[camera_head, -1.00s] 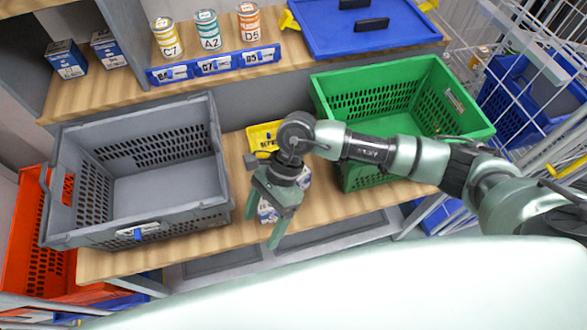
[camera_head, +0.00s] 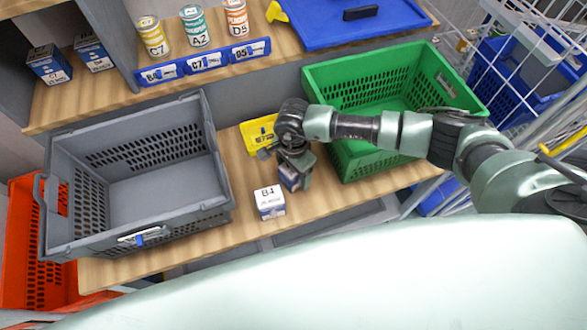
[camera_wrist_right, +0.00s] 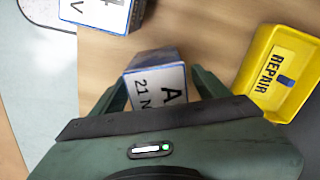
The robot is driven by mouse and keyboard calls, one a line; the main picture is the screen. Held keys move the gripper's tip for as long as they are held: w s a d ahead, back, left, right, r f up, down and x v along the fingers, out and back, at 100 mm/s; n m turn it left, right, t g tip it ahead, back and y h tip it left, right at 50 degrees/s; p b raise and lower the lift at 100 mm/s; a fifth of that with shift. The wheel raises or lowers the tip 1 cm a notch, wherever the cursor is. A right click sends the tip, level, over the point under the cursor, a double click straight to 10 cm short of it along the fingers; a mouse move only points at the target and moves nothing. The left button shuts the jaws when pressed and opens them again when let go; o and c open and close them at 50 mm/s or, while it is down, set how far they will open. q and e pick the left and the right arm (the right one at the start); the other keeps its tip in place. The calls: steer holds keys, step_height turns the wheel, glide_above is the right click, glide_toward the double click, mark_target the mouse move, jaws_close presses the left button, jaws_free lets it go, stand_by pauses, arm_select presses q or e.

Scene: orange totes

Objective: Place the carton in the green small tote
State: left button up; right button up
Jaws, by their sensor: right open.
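A carton with an A label (camera_wrist_right: 160,85) stands on the wooden shelf between the fingers of my right gripper (camera_wrist_right: 157,80) in the right wrist view. The gripper is open, with no clear grip on it. In the head view the right gripper (camera_head: 294,184) points down and partly hides this carton (camera_head: 288,176). A second white and blue carton marked B4 (camera_head: 269,201) stands just in front of it, also at the top left of the wrist view (camera_wrist_right: 98,14). The green tote (camera_head: 340,80) stands right of the gripper, its visible inside empty. My left gripper is not in view.
A yellow REPAIR tray (camera_head: 258,132) lies behind the gripper, right in the wrist view (camera_wrist_right: 285,75). A grey tote (camera_head: 62,175) stands left, an orange tote (camera_head: 28,270) beyond it. Cans and two boxes stand on the upper shelf. A wire rack (camera_head: 540,60) is at the right.

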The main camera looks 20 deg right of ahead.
steer(key=shift+f, duration=0.5)
steer(key=c, duration=1.5)
jaws_close()
steer(key=shift+r, duration=0.1)
